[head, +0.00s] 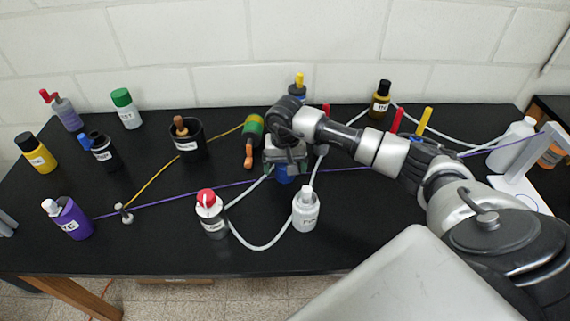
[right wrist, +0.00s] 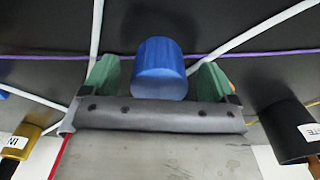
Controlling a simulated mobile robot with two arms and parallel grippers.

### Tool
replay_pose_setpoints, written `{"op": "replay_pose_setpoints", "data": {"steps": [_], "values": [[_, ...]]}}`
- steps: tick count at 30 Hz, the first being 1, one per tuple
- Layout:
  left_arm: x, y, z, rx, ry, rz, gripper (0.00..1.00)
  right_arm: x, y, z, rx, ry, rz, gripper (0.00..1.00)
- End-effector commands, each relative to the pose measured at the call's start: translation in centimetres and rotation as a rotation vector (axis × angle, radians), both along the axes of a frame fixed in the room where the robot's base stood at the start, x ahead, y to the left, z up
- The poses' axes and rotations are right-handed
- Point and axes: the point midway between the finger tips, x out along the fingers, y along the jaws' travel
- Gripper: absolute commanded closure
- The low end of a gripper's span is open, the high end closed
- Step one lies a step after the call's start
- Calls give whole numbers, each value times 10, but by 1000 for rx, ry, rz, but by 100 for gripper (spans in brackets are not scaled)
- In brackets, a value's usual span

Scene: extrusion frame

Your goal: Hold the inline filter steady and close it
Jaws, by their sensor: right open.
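A blue cylinder (head: 284,176), probably the inline filter, stands near the middle of the black table, mostly hidden under my right gripper (head: 286,160). In the right wrist view the blue cylinder (right wrist: 158,66) sits between the two green fingertips of my right gripper (right wrist: 158,80). A gap shows on each side, so the fingers are open around it and not pressing on it. White tubing (head: 245,192) runs close by; whether it joins the cylinder is hidden. A grey part at the left edge (head: 6,222) may be my left gripper; its fingers cannot be made out.
A red-capped bottle (head: 211,222) and a white bottle (head: 305,210) stand in front of the gripper. A green and orange tool (head: 251,138) lies left of it. A purple cord (head: 165,203) crosses the table. A black cup (head: 187,140) stands farther left.

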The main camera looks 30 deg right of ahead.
Motion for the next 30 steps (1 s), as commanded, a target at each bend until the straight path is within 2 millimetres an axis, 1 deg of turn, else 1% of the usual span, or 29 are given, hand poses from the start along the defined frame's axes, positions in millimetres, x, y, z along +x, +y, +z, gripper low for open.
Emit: {"op": "replay_pose_setpoints", "data": {"steps": [1, 3, 6, 16, 17, 24, 27, 30], "values": [[0, 0, 6, 0, 0, 0, 10, -1, 1, -6, 2, 3, -2, 12], [0, 0, 7, 0, 0, 0, 10, -1, 1, -15, 2, 1, -2, 12], [0, 0, 7, 0, 0, 0, 10, 0, 0, -22, 0, 0, 0, 12], [0, 0, 7, 0, -1, 1, 10, 0, 0, -23, -1, -1, 0, 12], [0, 0, 7, 0, -1, 1, 10, 0, 0, -23, -1, -1, 0, 13], [1, 0, 7, 0, -1, 1, 10, 0, 0, -23, -1, -2, 0, 50], [1, 0, 7, 0, -1, 1, 10, 0, 0, -23, -1, -2, -1, 64], [1, 0, 7, 0, -1, 1, 10, 0, 0, -23, -1, -2, -1, 64]]}}
